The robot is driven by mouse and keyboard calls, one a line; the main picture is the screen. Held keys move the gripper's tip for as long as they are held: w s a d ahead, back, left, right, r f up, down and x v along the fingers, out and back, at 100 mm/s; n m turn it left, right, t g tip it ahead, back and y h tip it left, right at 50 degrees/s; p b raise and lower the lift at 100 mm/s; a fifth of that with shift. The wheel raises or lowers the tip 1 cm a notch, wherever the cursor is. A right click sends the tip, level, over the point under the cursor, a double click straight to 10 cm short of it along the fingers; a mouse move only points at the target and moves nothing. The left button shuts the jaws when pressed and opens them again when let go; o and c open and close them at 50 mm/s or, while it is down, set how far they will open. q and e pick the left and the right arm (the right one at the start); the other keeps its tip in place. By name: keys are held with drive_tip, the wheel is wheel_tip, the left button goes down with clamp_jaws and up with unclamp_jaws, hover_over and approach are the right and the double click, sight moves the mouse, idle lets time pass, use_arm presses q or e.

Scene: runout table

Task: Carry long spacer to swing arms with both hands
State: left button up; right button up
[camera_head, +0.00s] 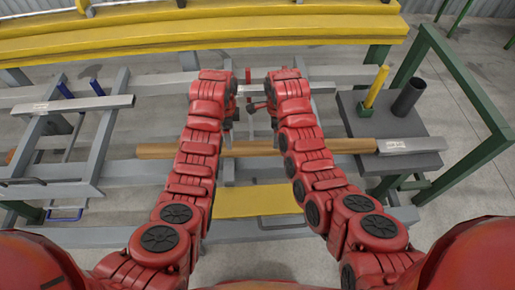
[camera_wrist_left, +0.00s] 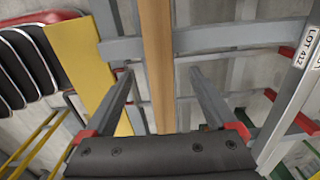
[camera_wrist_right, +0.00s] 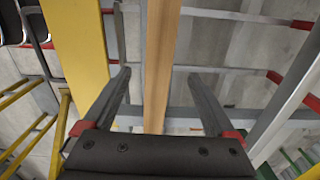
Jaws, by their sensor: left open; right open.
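A long wooden bar, which I take for the long spacer (camera_head: 250,149), lies left to right across grey rails in the head view. My left gripper (camera_head: 232,112) and right gripper (camera_head: 260,108) are close together near its middle. In the left wrist view the bar (camera_wrist_left: 158,60) runs between the open fingers of my left gripper (camera_wrist_left: 161,74). In the right wrist view the bar (camera_wrist_right: 160,60) runs between the open fingers of my right gripper (camera_wrist_right: 159,74). Neither gripper is closed on it. I cannot tell which grey parts are the swing arms.
A labelled grey bar (camera_head: 80,105) crosses the left frame. A dark grey plate (camera_head: 365,125) at right carries a yellow post (camera_head: 376,86) and a dark cylinder (camera_head: 408,97). A yellow beam (camera_head: 200,32) spans the back. A yellow plate (camera_head: 255,203) lies nearer me.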

sight(257, 149)
use_arm(q)
wheel_tip(257, 149, down, 8)
drive_tip(key=shift+f, duration=0.2)
use_arm(e)
wheel_tip(257, 149, down, 8)
drive_tip(key=shift+f, duration=0.2)
use_arm(q)
clamp_jaws()
use_arm(e)
clamp_jaws()
